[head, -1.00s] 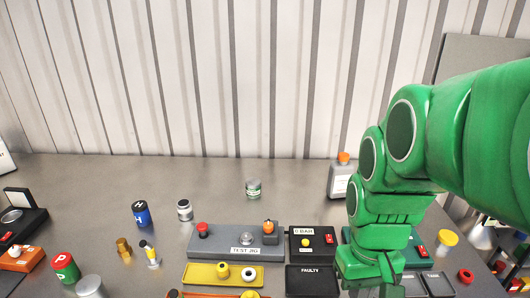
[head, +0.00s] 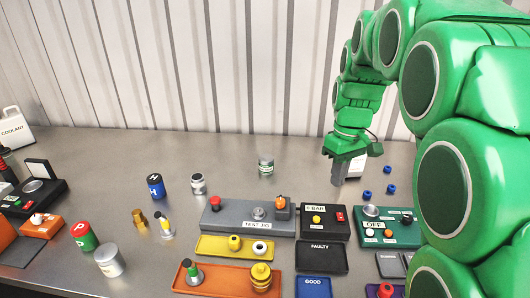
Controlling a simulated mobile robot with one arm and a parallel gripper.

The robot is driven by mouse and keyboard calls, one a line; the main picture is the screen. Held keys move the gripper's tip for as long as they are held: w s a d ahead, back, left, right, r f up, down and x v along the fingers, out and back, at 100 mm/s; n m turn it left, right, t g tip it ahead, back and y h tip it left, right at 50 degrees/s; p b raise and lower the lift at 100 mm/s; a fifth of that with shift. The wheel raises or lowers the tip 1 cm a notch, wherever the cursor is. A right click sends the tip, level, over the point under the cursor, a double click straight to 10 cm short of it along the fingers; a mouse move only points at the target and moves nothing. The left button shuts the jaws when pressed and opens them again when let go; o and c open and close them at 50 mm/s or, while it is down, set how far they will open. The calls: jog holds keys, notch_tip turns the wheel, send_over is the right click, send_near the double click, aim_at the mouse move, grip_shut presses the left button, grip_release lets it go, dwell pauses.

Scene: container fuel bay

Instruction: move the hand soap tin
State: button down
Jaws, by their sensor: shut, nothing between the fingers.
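A small silver tin with a green and white label (head: 265,167) stands upright at the back middle of the bench. It looks like the hand soap tin, but its print is too small to read. My gripper (head: 337,183) points down over the back of the bench, to the right of this tin and apart from it. Its fingers are shut and empty.
A pale bottle (head: 356,168) is partly hidden behind my gripper. The grey test jig (head: 247,222) stands in front of the tin. A silver jar (head: 198,184) and blue can (head: 155,187) stand to its left. Several blue caps (head: 390,187) lie right. Bare bench surrounds the tin.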

aim_at(264, 159)
jog(key=w+a+f+n, duration=0.3)
jog(key=w+f+n, duration=0.15)
jog(key=w, duration=0.55)
jog(key=w+a+f+n+y, duration=0.1)
jog(key=w+a+f+n, duration=0.3)
jog(key=w, duration=0.7)
jog(key=w+a+f+n, duration=0.2)
jog(key=w+f, duration=0.4)
jog(key=w, duration=0.4)
jog(key=shift+t, duration=0.4)
jog(key=a, duration=1.1)
jog(key=shift+w+a+r, duration=0.1)
jog(key=shift+w+a, duration=0.15)
jog(key=shift+a, duration=0.15)
jog(key=shift+d+f, duration=0.15)
jog(key=shift+f, duration=0.7)
